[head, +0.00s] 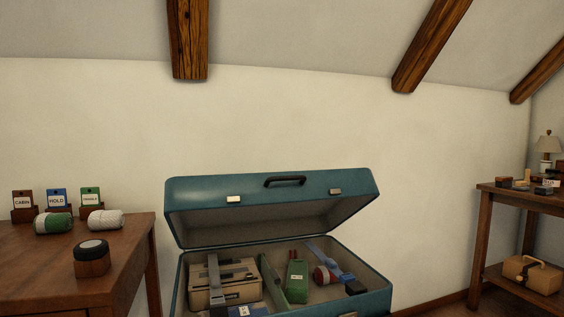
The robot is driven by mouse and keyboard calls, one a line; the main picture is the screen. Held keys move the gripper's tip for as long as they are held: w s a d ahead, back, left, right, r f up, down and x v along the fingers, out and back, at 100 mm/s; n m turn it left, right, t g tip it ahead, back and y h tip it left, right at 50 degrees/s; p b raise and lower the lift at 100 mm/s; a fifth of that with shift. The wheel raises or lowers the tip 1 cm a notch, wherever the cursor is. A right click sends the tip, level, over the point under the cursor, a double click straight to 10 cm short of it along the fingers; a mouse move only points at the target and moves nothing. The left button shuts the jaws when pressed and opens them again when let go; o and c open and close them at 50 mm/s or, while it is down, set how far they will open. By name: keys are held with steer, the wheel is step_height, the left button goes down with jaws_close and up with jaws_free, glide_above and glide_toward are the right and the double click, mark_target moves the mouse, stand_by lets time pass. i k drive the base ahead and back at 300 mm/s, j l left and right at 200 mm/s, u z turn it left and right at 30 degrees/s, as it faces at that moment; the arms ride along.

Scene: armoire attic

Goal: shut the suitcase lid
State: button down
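A teal suitcase (172,292) stands in the lower middle of the head view. Its lid (300,200) is raised and tilted over the base, with a wide gap at the front. The lid has a black handle (285,181) and two pale latches, a left one (233,199) and a right one (335,191). Inside the base lie a beige box-like item (232,275), a green item (296,278), a red and white roll (322,275) and grey-blue straps (325,257). The suitcase's lower front is cut off by the frame. My gripper is not in view.
A wooden table (110,255) at left holds a green-white roll (54,223), a white roll (105,219), a round dark-topped item (92,258) and upright tags (56,198). A wooden stand (484,220) at right holds a lamp (547,146) and a tan case (531,274). Beams slope overhead.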

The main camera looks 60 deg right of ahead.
mark_target(200, 212)
steer(key=k+l, duration=0.15)
steer(key=l, duration=0.2)
steer(key=k+l, duration=0.2)
steer(key=l, duration=0.15)
steer(key=k+l, duration=0.15)
steer(key=l, duration=0.2)
steer(key=k+l, duration=0.2)
steer(key=l, duration=0.15)
